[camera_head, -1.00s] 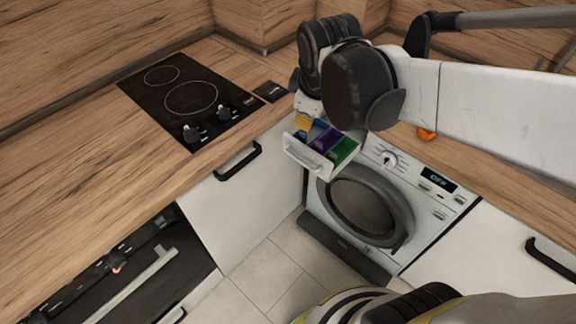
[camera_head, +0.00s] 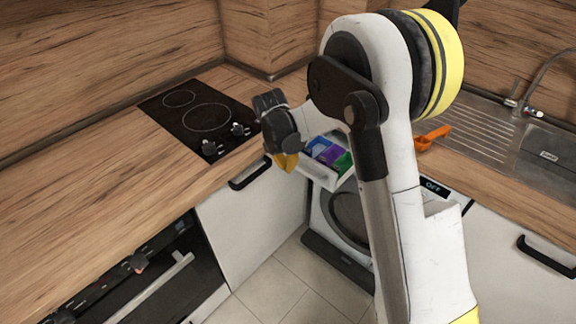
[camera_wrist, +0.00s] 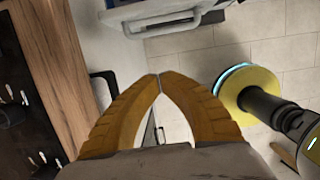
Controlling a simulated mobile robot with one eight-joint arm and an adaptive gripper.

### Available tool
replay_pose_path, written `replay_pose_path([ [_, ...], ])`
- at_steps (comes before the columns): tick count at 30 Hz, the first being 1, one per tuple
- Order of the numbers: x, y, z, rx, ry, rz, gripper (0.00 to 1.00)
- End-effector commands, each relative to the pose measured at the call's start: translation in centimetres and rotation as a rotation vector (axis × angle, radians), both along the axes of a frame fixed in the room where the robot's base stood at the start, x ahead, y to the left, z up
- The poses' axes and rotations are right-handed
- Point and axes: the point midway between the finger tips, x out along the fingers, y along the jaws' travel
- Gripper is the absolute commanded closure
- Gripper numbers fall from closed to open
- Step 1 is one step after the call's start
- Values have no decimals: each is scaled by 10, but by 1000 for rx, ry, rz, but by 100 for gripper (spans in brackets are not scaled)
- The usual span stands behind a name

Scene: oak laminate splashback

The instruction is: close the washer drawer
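The washer drawer (camera_head: 318,173) is pulled out of the washing machine (camera_head: 329,232), with blue, purple and green compartments showing. My gripper (camera_head: 287,162) is at the left front of the drawer in the head view, partly covered by my wrist. In the wrist view, the yellow fingers of my gripper (camera_wrist: 159,76) meet at their tips with nothing between them. The drawer front and its handle (camera_wrist: 172,27) show at the top of that view, apart from the fingertips. My arm hides much of the washer.
A black cooktop (camera_head: 205,115) lies on the wooden counter at left. A cabinet with a black handle (camera_head: 250,172) is beside the washer. A sink (camera_head: 545,155) and an orange object (camera_head: 432,138) are at right. The tiled floor (camera_head: 290,280) is clear.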

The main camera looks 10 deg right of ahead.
Motion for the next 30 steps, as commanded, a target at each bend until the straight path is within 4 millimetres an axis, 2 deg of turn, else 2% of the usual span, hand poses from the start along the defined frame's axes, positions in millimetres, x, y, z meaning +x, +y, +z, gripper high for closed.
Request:
replay_pose_path([
  [1, 2, -2, -15, 0, 0, -1, 100],
  [9, 9, -13, -70, 0, 0, -2, 100],
  [12, 20, -28, -70, 1, -1, -4, 100],
  [18, 30, -41, -72, 0, -1, -3, 100],
  [30, 32, -44, -71, 1, -1, -2, 100],
])
